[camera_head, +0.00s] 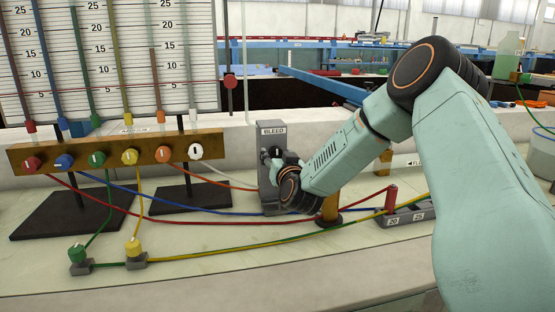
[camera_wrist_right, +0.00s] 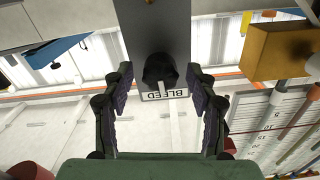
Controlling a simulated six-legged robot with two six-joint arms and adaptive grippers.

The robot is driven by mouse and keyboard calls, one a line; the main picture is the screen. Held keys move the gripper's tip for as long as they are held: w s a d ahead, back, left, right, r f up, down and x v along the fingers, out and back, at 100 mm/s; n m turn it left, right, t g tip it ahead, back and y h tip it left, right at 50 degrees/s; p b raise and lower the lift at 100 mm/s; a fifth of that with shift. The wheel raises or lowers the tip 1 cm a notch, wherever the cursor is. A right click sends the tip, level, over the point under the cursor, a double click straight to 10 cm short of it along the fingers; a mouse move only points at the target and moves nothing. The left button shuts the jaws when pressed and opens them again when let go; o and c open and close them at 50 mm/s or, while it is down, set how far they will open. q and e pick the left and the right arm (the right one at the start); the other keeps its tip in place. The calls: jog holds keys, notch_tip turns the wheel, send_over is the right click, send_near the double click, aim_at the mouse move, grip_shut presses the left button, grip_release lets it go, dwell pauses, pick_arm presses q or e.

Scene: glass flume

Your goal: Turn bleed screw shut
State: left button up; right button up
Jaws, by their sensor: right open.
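The bleed block (camera_head: 269,198) is a grey upright plate marked BLEED, standing on the bench in the head view. Its bleed screw is a black knob just below the label; the knob also shows in the right wrist view (camera_wrist_right: 160,70), with a pale pointer mark. My right gripper (camera_wrist_right: 159,78) is open, with one finger on each side of the knob. Gaps show between the pads and the knob, so I see no contact. In the head view my right wrist hides most of the gripper and part of the block. My left gripper is not in view.
A brass manifold (camera_head: 115,153) with several coloured knobs stands left of the block, before a scale board (camera_head: 112,60) of coloured tubes. Coloured hoses cross the bench. A grey tray (camera_head: 408,212) marked 20 and 25 lies at right. The front bench is mostly clear.

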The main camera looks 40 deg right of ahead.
jog(key=shift+w, duration=0.15)
jog(key=shift+c, duration=0.2)
jog(key=c, duration=1.1)
jog(key=shift+m+p, duration=0.3)
jog(key=shift+m, duration=0.1)
jog(key=o, duration=1.1)
jog(key=shift+o, duration=0.2)
